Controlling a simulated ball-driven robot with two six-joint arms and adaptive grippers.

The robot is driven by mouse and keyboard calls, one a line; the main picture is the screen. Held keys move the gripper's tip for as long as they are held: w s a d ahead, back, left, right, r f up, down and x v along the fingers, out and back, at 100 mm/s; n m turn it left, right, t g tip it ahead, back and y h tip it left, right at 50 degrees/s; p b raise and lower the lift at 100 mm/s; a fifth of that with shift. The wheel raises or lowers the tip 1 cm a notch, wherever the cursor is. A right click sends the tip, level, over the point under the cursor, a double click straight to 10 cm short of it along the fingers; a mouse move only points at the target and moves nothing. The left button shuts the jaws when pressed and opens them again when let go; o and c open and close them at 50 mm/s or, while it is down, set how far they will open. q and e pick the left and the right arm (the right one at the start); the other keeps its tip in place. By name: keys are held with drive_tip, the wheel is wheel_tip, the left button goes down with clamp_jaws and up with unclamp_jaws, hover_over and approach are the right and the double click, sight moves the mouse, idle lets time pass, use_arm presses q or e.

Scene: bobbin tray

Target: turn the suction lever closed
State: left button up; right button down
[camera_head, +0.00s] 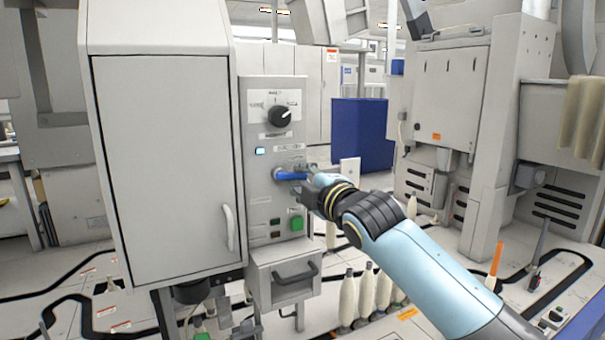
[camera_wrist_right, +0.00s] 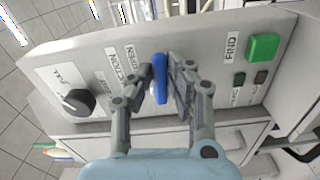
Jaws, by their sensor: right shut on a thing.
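The suction lever is a blue handle (camera_head: 291,176) on the grey control panel (camera_head: 252,205). In the head view it lies about level, with its free end toward the right. My right gripper (camera_head: 312,178) reaches it from the right and covers that end. In the right wrist view the lever (camera_wrist_right: 160,80) stands between the two fingers of my right gripper (camera_wrist_right: 160,88), which is closed on it. Labels reading OPEN and SUCTION are beside it. My left gripper is not in view.
A black rotary knob (camera_head: 280,116) sits above the lever. A green button (camera_head: 296,223) is below it. A large cabinet door (camera_head: 165,165) is on the left, and a drawer (camera_head: 285,285) is under the panel. White bobbins (camera_head: 347,298) stand at lower right.

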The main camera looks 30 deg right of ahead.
drive_tip(key=shift+f+m+p, duration=0.2)
drive_tip(key=shift+m+p, duration=0.25)
drive_tip(key=shift+m, duration=0.35)
drive_tip(key=m, duration=0.2)
drive_tip(key=a+f+m, duration=0.1)
drive_tip(key=m, duration=0.2)
drive_tip(key=f+m+p, duration=0.1)
drive_tip(key=m, duration=0.2)
drive_tip(key=shift+a+f, duration=0.25)
drive_tip(key=shift+a, duration=0.05)
drive_tip(key=m, duration=0.2)
drive_tip(key=a+m, duration=0.1)
drive_tip(key=m, duration=0.1)
drive_tip(key=m+b, duration=0.1)
drive_tip(key=shift+a+f+m, duration=0.3)
drive_tip(key=shift+m, duration=0.1)
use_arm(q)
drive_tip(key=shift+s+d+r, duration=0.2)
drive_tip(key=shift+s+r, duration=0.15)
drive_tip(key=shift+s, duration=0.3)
use_arm(e)
drive_tip(key=shift+a+m, duration=0.2)
drive_tip(key=shift+m, duration=0.4)
drive_tip(key=c, duration=1.3)
unclamp_jaws()
drive_tip(key=shift+w+r, duration=0.1)
